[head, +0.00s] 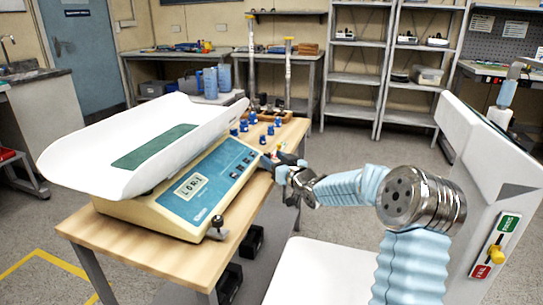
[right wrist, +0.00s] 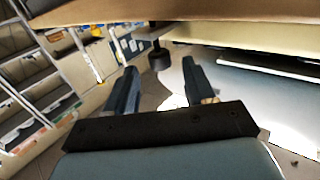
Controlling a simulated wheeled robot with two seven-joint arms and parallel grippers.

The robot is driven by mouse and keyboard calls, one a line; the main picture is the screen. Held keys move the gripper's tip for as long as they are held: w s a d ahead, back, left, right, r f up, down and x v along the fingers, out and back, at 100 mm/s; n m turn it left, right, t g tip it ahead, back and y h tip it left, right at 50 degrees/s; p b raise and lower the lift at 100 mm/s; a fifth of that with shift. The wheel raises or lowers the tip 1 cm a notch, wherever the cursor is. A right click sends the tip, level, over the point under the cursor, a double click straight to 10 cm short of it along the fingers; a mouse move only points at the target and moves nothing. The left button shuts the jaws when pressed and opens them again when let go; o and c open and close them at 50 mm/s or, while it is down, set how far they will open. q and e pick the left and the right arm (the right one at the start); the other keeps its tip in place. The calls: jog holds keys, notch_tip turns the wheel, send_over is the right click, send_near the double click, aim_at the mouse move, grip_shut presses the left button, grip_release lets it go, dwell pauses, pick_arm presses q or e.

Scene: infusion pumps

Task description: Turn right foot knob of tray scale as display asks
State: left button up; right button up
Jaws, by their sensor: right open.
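The tray scale (head: 150,214) stands on a wooden table, with a white tray (head: 85,150) on top. Its small display (head: 190,186) shows characters that I cannot read surely. A dark foot knob (head: 217,222) shows at its front corner. My right gripper (head: 279,166) is at the scale's right end, beside the blue panel. In the right wrist view my right gripper (right wrist: 159,82) is open, its two fingers apart. A dark round knob (right wrist: 159,60) hangs just beyond and between the fingertips, apart from them. The gripper hides the scale's right foot in the head view. My left gripper is not in view.
Several blue-capped items (head: 244,125) stand on the table behind the scale. Dark boxes (head: 253,240) sit at the table's side, below the top. A white panel (head: 497,160) with green and red labels stands at the right. Open floor lies behind the table.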

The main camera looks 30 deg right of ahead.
jog(key=shift+w+a, duration=0.1)
jog(key=shift+w, duration=0.7)
grip_shut()
jog(key=shift+n+y+p, duration=0.3)
jog(key=shift+y, duration=0.2)
jog(key=n+y, duration=0.1)
jog(key=y, duration=0.1)
jog(key=d+n+g+y, duration=0.1)
jog(key=y, duration=0.1)
jog(key=shift+w+n+p, duration=0.1)
jog(key=shift+n+p, duration=0.3)
jog(key=n+g+y, duration=0.2)
jog(key=y, duration=0.1)
jog(key=n+y, duration=0.1)
jog(key=y, duration=0.1)
jog(key=shift+w+d+n+g, duration=0.2)
jog(key=shift+d+n+g, duration=0.05)
jog(key=shift+n+g, duration=0.15)
jog(key=shift+w+d+n+g+y, duration=0.1)
jog(key=shift+n+g+y, duration=0.6)
jog(key=shift+y, duration=0.4)
jog(key=shift+g, duration=0.3)
